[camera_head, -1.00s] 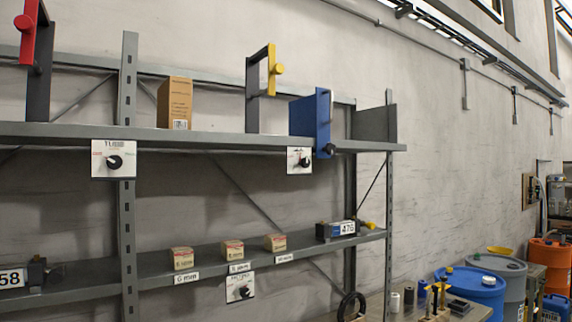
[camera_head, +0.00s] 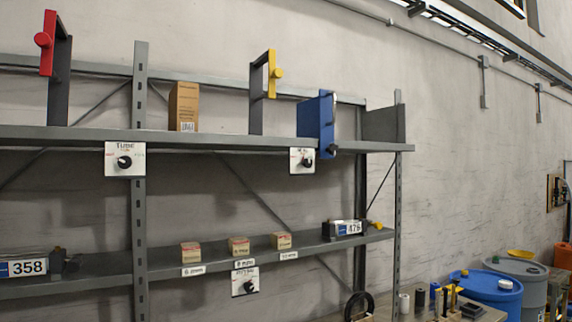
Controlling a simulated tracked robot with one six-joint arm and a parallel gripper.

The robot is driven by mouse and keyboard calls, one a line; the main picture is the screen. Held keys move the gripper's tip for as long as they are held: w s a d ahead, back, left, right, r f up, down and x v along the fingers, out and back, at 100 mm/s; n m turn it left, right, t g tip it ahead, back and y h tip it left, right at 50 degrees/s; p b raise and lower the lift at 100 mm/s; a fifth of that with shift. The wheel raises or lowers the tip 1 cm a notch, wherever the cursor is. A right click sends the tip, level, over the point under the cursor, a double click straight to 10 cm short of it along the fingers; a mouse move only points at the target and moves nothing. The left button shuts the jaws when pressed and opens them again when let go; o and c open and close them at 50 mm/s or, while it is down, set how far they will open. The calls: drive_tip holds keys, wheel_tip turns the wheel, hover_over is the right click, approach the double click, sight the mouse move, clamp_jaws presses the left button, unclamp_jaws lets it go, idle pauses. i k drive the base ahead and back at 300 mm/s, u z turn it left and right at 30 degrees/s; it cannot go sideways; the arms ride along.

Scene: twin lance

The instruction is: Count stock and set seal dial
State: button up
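A grey two-level shelf rack (camera_head: 75,137) stands against the wall. Three white plates with black dials show: one labelled TUBE (camera_head: 125,160) on the upper left edge, one upper right (camera_head: 302,160), and one (camera_head: 245,281) on the lower shelf edge. Their small lettering is mostly too blurred to read. Three small tan boxes, left (camera_head: 190,252), middle (camera_head: 238,247) and right (camera_head: 281,240), sit on the lower shelf above white labels. My gripper is not in view.
On the upper shelf stand a red-handled frame (camera_head: 47,43), a tall cardboard box (camera_head: 184,106), a yellow-handled frame (camera_head: 273,74) and a blue panel (camera_head: 317,124). A blue drum (camera_head: 487,292) and a bench with small items stand lower right.

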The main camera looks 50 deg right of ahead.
sight(307, 162)
drive_tip(key=u, duration=1.5)
drive_tip(key=k, duration=0.7)
drive_tip(key=z, duration=1.65)
drive_tip(key=i, duration=0.15)
drive_tip(key=z, duration=0.05)
